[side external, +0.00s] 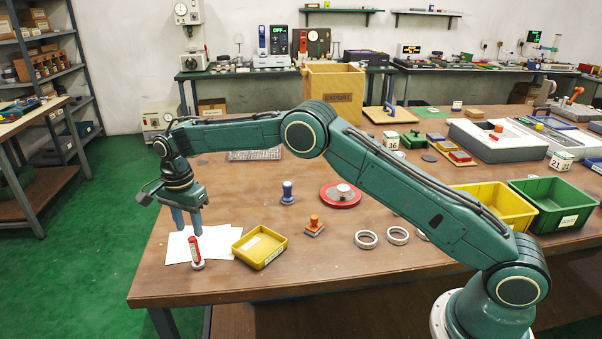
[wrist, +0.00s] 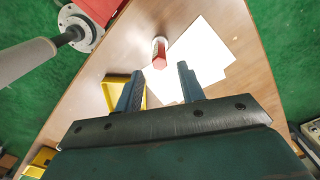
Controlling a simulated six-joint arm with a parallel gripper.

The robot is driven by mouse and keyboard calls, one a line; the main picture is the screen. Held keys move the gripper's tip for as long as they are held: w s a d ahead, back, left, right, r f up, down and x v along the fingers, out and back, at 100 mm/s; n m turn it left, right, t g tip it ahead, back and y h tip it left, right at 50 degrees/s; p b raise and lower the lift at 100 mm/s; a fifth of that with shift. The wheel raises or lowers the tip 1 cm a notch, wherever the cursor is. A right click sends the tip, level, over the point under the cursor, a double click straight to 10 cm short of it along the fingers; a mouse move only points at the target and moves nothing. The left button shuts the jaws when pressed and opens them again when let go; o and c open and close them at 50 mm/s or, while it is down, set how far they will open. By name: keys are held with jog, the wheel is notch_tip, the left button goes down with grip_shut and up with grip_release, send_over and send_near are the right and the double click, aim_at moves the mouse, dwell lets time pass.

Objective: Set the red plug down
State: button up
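The red plug (side external: 194,248) stands roughly upright near the front left of the table, at the edge of the white paper, with a pale grey base under it. I cannot tell whether that base is a separate ring. The plug also shows in the wrist view (wrist: 159,61), beyond my fingertips and apart from them. My gripper (side external: 187,230) points down just above the plug in the side view. Its two fingers are spread, with nothing between them, as the wrist view also shows (wrist: 158,72).
White paper (side external: 222,238) lies under and behind the plug. A shallow yellow tray (side external: 260,248) is close to its right. A blue stamp (side external: 288,193), an orange-topped stamp (side external: 314,227) and metal rings (side external: 366,239) stand farther right. The table's front edge is near.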

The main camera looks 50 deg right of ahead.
jog(key=shift+r, duration=1.65)
jog(key=shift+r, duration=0.1)
jog(key=shift+s+d+r, duration=0.1)
jog(key=shift+d+r, duration=0.05)
jog(key=shift+r, duration=0.1)
jog(key=s+d+r+n+t, duration=0.1)
jog(key=s+d+r+n, duration=0.3)
jog(key=s+r, duration=0.55)
jog(key=s+d+r+n+t, duration=0.2)
jog(key=s+d+r+n, duration=0.25)
jog(key=s+r, duration=0.55)
jog(key=s+d+f+n+t, duration=0.1)
jog(key=s+d+n, duration=0.1)
jog(key=s, duration=1)
jog(key=s+d+f+n+t, duration=0.1)
jog(key=s+d+f+n, duration=0.1)
jog(key=s, duration=1)
jog(key=shift+s+d+f+n+t, duration=0.25)
jog(key=shift+d+n, duration=0.25)
jog(key=shift+n, duration=0.75)
